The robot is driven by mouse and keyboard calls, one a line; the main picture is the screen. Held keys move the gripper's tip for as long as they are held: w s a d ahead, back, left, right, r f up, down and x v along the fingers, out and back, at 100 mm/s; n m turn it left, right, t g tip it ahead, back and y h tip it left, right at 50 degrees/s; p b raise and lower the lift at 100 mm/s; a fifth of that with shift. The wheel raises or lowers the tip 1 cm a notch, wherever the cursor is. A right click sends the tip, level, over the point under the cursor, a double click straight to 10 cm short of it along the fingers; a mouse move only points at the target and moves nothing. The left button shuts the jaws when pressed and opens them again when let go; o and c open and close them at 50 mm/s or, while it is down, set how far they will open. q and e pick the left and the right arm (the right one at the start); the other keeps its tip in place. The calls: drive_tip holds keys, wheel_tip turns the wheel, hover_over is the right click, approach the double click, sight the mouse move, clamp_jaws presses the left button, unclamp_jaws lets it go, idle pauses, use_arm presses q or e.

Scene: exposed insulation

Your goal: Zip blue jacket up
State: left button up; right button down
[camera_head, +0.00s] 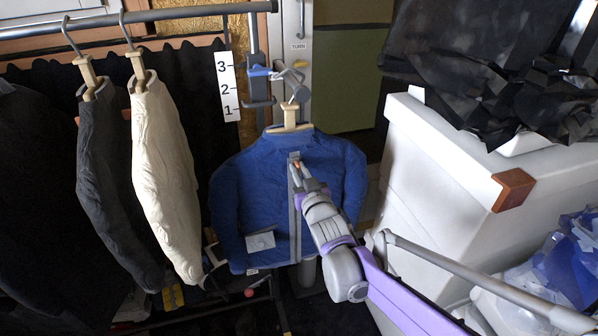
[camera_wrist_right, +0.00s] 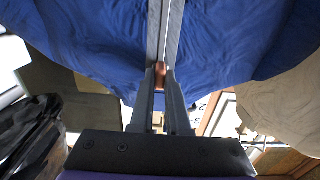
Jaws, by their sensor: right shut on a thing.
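The blue jacket (camera_head: 258,180) hangs on a wooden hanger (camera_head: 290,127) at a stand in the middle of the head view. A grey zipper strip runs down its front. My right gripper (camera_head: 297,168) is at the upper part of the strip, just below the collar. In the right wrist view the fingers (camera_wrist_right: 161,78) are shut on a small copper-coloured zipper pull (camera_wrist_right: 160,69), with the grey strip (camera_wrist_right: 165,30) running between two blue panels. My arm hides part of the jacket's right side. My left gripper is not in view.
A dark garment (camera_head: 110,180) and a cream garment (camera_head: 168,175) hang on the rail (camera_head: 190,10) at left. A large white bin (camera_head: 440,150) with black plastic on top stands close at right. A numbered white strip (camera_head: 227,87) is behind the jacket.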

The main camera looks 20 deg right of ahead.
drive_tip(key=c, duration=0.9)
unclamp_jaws()
drive_tip(key=s, duration=1.1)
drive_tip(key=shift+d, duration=0.2)
drive_tip(key=s+f+g, duration=0.4)
drive_tip(key=s+f, duration=0.1)
drive_tip(key=s, duration=0.3)
drive_tip(key=s+f+g+p, duration=0.1)
drive_tip(key=s+f+g, duration=0.3)
drive_tip(key=s, duration=0.4)
drive_tip(key=s+f+g+p, duration=0.1)
drive_tip(key=s+f+g, duration=0.3)
drive_tip(key=s+f, duration=0.3)
drive_tip(key=shift+s+f+g+h, duration=0.1)
drive_tip(key=shift+s+g+h, duration=0.2)
drive_tip(key=shift+s, duration=0.55)
